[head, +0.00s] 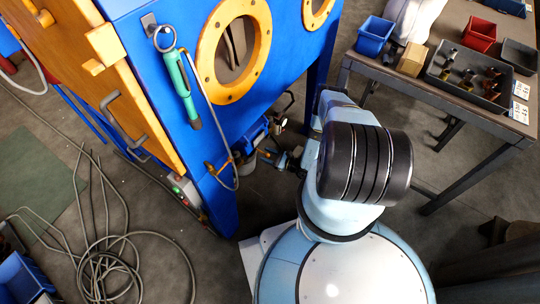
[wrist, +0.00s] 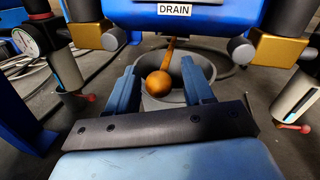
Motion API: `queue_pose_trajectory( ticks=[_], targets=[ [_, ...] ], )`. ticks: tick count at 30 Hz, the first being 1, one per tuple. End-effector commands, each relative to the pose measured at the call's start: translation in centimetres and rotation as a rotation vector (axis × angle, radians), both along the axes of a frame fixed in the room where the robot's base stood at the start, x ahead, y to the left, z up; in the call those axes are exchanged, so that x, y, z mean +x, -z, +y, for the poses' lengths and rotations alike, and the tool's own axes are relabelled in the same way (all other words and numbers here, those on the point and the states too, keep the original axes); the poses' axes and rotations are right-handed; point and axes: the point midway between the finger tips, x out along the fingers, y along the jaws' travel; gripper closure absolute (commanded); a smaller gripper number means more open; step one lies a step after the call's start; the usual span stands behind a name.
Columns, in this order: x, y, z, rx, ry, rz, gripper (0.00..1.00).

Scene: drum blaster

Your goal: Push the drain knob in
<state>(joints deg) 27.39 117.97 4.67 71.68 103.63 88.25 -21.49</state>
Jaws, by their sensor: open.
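The drain knob (wrist: 159,83) is an orange-gold ball on a rod of the same colour, below a white "DRAIN" label (wrist: 175,9) on the blue cabinet, in the wrist view. My gripper (wrist: 162,75) is open, with one blue finger on each side of the knob. The knob shows between the fingers with a gap on both sides. I cannot tell how far the knob is from the fingertips in depth. In the head view my arm reaches toward the underside of the blue blast cabinet (head: 185,130), and the knob cannot be made out there.
A grey bucket (wrist: 205,68) stands behind the knob. Metal canisters with red levers flank it, at left (wrist: 66,75) and right (wrist: 298,98). A pressure gauge (wrist: 24,40) is at far left. In the head view, a workbench (head: 440,103) is at right and coiled hoses (head: 108,262) lie at left.

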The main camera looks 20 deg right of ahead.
Motion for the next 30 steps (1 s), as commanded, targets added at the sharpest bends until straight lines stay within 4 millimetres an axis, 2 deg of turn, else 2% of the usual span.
queue_pose_trajectory(
  ticks=[7, 23, 30],
  targets=[
    [0.04, 0.0, 0.06, 0.0, 0.0, 0.0, 0.48],
    [0.06, -0.01, -0.03, -0.001, 0.0, -0.001, 0.98],
    [0.1, -0.03, -0.11, -0.001, 0.001, -0.002, 1.0]
  ],
)
